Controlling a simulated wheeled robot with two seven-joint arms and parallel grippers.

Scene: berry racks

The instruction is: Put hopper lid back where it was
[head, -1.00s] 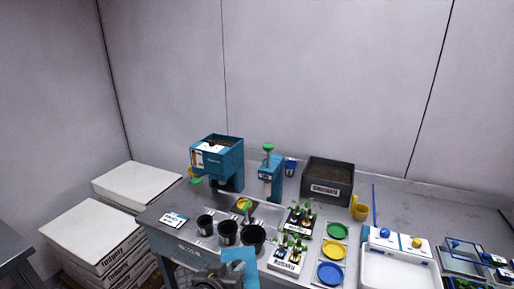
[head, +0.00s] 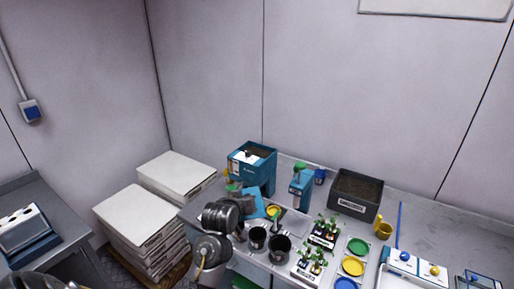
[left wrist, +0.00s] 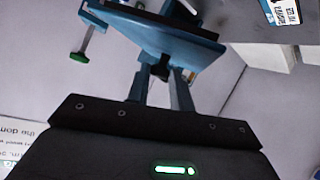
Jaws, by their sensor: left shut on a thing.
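The hopper is a blue box (head: 252,160) with an open top, dark contents and a white label, at the back of the bench. The hopper lid is a flat blue plate (head: 254,203), held tilted just in front of and below the hopper. In the left wrist view the lid (left wrist: 160,32) shows above the fingers. My left gripper (head: 237,189) is shut on the lid's small black knob, and its fingers also show in the left wrist view (left wrist: 163,82). The gripper hides part of the hopper's lower front. My right gripper is not in view.
A blue press with a green knob (head: 300,180) stands right of the hopper. Black pots (head: 279,247) and seedling trays (head: 323,233) stand in front. A dark substrate bin (head: 357,194) is at the back right. Stacked white sacks (head: 148,217) stand left of the bench.

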